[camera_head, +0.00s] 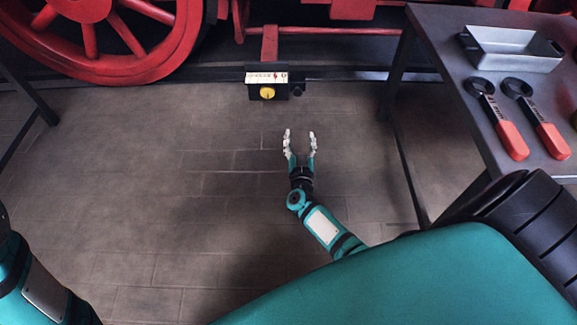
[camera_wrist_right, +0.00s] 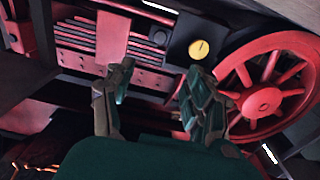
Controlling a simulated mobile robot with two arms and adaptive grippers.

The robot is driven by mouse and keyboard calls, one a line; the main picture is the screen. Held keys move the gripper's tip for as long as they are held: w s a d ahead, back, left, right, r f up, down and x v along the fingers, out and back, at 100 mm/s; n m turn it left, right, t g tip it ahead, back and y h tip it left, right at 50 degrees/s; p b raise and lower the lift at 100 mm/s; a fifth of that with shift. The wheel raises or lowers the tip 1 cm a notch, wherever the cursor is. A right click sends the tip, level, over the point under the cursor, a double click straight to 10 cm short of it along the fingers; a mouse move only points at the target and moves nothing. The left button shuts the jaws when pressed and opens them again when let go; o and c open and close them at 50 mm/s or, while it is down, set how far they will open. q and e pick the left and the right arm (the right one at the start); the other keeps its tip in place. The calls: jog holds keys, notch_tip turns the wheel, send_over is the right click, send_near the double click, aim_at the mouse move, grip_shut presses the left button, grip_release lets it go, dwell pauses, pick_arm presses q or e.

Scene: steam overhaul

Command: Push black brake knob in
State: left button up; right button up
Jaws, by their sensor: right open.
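The black brake knob (camera_head: 298,89) sticks out at the right side of a small dark box (camera_head: 280,93) with a yellow dial (camera_head: 267,92) and a white label strip. In the right wrist view the box and yellow dial (camera_wrist_right: 199,49) are at the upper middle, and a dark round part that looks like the knob (camera_wrist_right: 158,37) is just left of the box. My right gripper (camera_head: 300,138) is open and empty, apart from the box and below it in the head view, its fingers pointing towards it. My left arm shows at the lower left; its gripper is out of view.
A dark table (camera_head: 448,75) on the right holds a metal tray (camera_head: 509,50) and two red-handled wrenches (camera_head: 500,118). Its leg is right of my right gripper. The tiled floor (camera_head: 150,190) is clear.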

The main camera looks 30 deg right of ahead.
jog(key=s+a+r+n+g+y+p, duration=0.1)
jog(key=s+a+n+y+p, duration=0.4)
jog(key=p, duration=1.2)
jog(key=s+a+g+y, duration=0.1)
jog(key=s+a+y, duration=0.1)
jog(key=s+a, duration=0.1)
jog(key=shift+s+a+r+p, duration=0.2)
jog(key=shift+s+a+p, duration=0.1)
jog(key=shift+s+a, duration=0.15)
